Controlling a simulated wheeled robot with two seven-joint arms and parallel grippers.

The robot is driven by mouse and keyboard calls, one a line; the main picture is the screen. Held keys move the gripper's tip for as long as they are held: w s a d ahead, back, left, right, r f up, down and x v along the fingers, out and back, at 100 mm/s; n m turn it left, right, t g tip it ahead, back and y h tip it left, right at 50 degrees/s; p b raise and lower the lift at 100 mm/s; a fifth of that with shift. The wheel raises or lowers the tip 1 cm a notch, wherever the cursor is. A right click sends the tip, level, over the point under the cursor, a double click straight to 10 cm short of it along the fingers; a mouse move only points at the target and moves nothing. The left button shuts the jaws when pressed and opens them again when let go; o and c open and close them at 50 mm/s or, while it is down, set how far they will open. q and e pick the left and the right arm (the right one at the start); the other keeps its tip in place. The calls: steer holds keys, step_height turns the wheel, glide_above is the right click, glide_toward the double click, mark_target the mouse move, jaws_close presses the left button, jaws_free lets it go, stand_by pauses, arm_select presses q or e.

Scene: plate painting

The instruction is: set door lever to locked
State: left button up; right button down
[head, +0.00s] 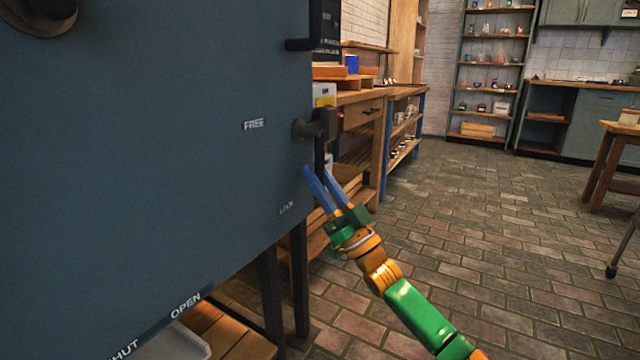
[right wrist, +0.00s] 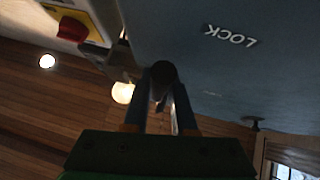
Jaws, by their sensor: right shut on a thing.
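The dark door lever (head: 320,152) is mounted at the right edge of the big blue-grey door (head: 150,150). It hangs down from its pivot (head: 310,128). A FREE label (head: 254,125) is left of the pivot and a LOCK label (head: 287,208) is lower on the door. My right gripper (head: 317,172) comes up from the lower right and is shut on the lever's lower end. In the right wrist view the lever's dark round end (right wrist: 163,72) sits between the two blue fingers, with the LOCK label (right wrist: 231,36) beyond. My left gripper is not in view.
OPEN (head: 186,305) and SHUT labels lie along the door unit's lower edge, above a pale tray (head: 178,345). Dark legs (head: 299,280) stand below. A wooden workbench (head: 362,112) is close behind the lever.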

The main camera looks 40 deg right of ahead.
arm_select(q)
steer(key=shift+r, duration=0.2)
arm_select(e)
steer(key=shift+r, duration=0.15)
steer(key=c, duration=0.7)
jaws_free()
steer(key=shift+c, duration=0.2)
steer(key=shift+d+f, duration=0.1)
steer(key=shift+f, duration=0.2)
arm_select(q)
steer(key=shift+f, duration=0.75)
arm_select(e)
steer(key=v, duration=0.6)
steer(key=shift+s+f, duration=0.2)
steer(key=shift+s, duration=0.1)
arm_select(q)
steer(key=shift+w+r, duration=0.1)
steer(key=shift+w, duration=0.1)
arm_select(e)
steer(key=shift+f, duration=0.1)
